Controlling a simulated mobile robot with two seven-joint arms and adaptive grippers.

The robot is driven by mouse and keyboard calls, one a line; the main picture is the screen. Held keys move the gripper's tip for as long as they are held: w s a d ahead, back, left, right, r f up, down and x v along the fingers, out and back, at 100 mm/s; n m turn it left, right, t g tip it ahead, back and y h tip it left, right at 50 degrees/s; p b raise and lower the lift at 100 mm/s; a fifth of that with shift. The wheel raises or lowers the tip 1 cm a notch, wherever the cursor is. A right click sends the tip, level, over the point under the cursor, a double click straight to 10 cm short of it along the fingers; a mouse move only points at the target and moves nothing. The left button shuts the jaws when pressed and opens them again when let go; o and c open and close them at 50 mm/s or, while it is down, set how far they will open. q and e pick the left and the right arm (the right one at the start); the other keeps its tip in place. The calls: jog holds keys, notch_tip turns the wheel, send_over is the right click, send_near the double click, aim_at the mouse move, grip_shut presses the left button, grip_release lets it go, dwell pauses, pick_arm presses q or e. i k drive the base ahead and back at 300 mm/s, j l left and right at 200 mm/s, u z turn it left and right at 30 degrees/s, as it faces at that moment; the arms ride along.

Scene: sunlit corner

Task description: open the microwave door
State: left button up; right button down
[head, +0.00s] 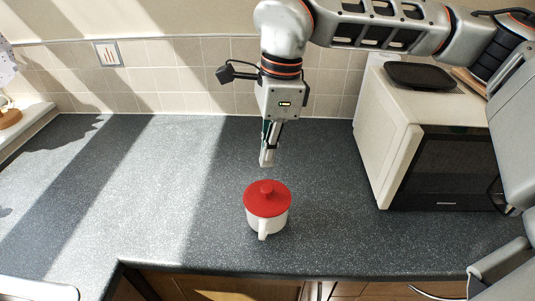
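The white microwave (378,135) stands at the right of the counter. Its dark-windowed door (440,172) faces the front and looks shut. A dark handle (495,192) shows at the door's right side, partly hidden by my own arm. My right gripper (267,158) points down over the counter, well left of the microwave and just behind and above a red-lidded white pot. I see its fingers almost edge-on, so I cannot tell how far apart they are. Nothing is visible between them. My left gripper is out of the picture.
The white pot with red lid (267,200) stands near the counter's front edge. A dark tray (420,76) lies on top of the microwave. A wall socket (108,54) is at the back left. The left and middle of the counter (165,190) are clear.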

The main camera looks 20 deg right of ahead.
aim_at(439, 168)
jog(key=k, duration=1)
